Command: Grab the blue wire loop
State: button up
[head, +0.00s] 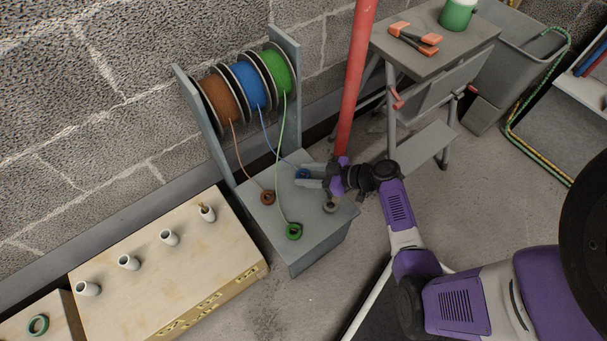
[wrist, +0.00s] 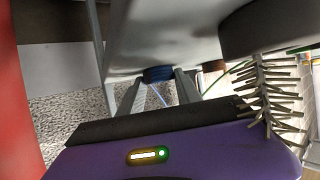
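The blue wire loop (head: 302,173) lies on the grey top of the reel stand, its blue wire running up to the blue reel (head: 249,85). My gripper (head: 307,177) reaches in from the right, low over the stand top, and partly covers the loop. In the wrist view the blue wire loop (wrist: 158,74) shows between the two fingertips of my gripper (wrist: 160,82).
A brown loop (head: 267,197) and a green loop (head: 293,231) lie nearby on the stand, their wires running to reels. A grey ring (head: 330,207) sits near its right edge. A red pole (head: 355,80) rises behind my gripper. A wooden bench (head: 165,270) stands left.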

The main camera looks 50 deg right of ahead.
jog(key=shift+c, duration=1.3)
